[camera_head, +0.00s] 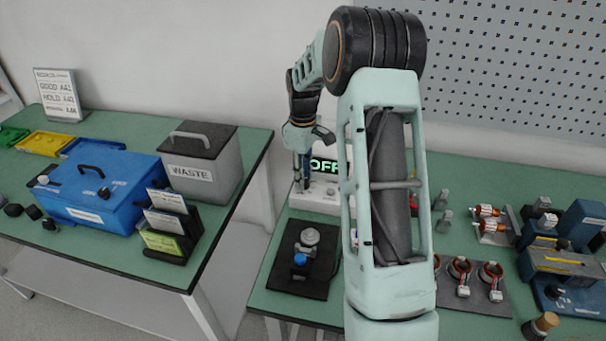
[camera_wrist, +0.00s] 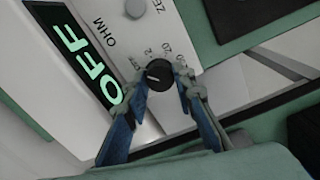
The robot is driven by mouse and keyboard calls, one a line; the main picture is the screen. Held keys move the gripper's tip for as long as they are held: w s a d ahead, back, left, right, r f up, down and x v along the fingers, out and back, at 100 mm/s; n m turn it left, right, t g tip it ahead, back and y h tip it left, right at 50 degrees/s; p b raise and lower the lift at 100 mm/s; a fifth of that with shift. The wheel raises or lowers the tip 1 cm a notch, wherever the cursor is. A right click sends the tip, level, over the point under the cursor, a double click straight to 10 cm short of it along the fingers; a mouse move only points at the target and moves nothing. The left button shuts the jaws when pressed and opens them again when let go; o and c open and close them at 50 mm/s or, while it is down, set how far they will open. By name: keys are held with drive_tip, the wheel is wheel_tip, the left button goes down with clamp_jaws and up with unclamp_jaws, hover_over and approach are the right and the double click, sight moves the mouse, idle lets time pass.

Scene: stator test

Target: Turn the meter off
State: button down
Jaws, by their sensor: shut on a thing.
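The meter (camera_head: 313,201) is a white box at the back of the right bench, partly hidden behind my arm. Its dark display (camera_wrist: 75,45) reads OFF in green letters. In the wrist view, its black round knob (camera_wrist: 158,75) with a white pointer line sits on the white panel, with scale marks around it. My gripper (camera_wrist: 160,80) has its two blue-padded fingers on either side of the knob, shut on it. In the head view, my gripper (camera_head: 304,175) reaches down in front of the meter.
A round grey button (camera_wrist: 134,8) marked ZE... is on the panel near the knob. A dark fixture with a blue knob (camera_head: 300,259) stands in front of the meter. Stators (camera_head: 460,268) and a blue device (camera_head: 568,262) are at right. The left bench holds a waste bin (camera_head: 203,170) and blue box (camera_head: 88,208).

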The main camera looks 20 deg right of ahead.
drive_tip(key=shift+n, duration=0.3)
drive_tip(key=c, duration=1.6)
unclamp_jaws()
